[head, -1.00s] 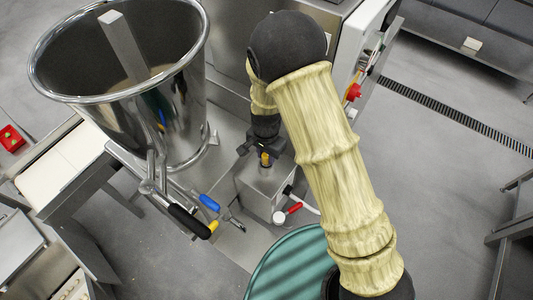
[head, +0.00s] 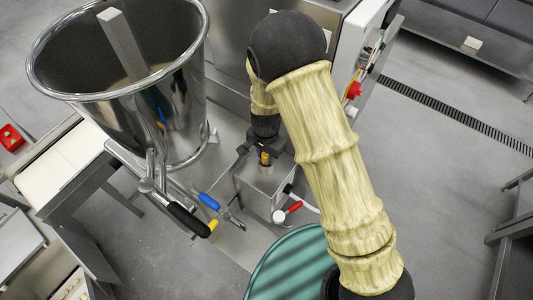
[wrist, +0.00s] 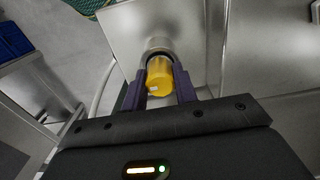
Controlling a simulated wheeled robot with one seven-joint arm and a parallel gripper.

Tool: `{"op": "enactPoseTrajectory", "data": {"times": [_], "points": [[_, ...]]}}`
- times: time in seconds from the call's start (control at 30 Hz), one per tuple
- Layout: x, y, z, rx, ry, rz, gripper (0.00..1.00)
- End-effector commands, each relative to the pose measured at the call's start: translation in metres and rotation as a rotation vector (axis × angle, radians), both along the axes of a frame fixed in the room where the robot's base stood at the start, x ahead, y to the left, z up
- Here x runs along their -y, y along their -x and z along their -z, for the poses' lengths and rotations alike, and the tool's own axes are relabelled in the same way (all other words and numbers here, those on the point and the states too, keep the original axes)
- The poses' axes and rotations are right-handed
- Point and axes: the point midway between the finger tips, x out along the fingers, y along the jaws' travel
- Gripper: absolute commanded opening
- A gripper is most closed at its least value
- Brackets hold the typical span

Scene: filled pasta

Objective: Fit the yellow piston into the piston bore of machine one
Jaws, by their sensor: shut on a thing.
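The yellow piston (wrist: 159,77) is between the two fingers of my gripper (wrist: 165,88) in the wrist view, and the gripper is shut on it. In the head view the piston (head: 265,158) shows as a small upright yellow cylinder under my gripper (head: 264,150). It is over the top of a steel block-shaped machine body (head: 262,184). In the wrist view a round metal ring, which looks like the bore's rim (wrist: 158,44), shows right at the piston's far end. I cannot tell how deep the piston sits in it.
A large steel hopper (head: 170,115) stands left of my gripper. Levers with blue (head: 208,201) and black (head: 188,219) grips lie below it. A red-handled valve (head: 294,206) is at the block's front. A green round drum (head: 290,265) stands in front.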

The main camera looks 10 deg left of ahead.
Motion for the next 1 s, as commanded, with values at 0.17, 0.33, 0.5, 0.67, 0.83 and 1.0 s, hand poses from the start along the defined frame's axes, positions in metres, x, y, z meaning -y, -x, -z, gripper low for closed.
{"op": "enactPoseTrajectory", "data": {"times": [0.17,0.33,0.5,0.67,0.83,1.0], "points": [[0.0005,0.0009,0.0022,-0.003,0.002,0.000,0.05],[0.0007,0.0012,0.0027,-0.003,0.002,0.000,0.38],[0.0005,0.0009,0.0022,-0.002,0.001,0.000,0.54],[0.0005,0.0007,0.0019,-0.002,0.001,0.000,0.62],[0.0003,0.0006,0.0016,-0.002,0.001,0.000,0.65],[0.0003,0.0005,0.0014,-0.001,0.001,0.000,0.65]]}}
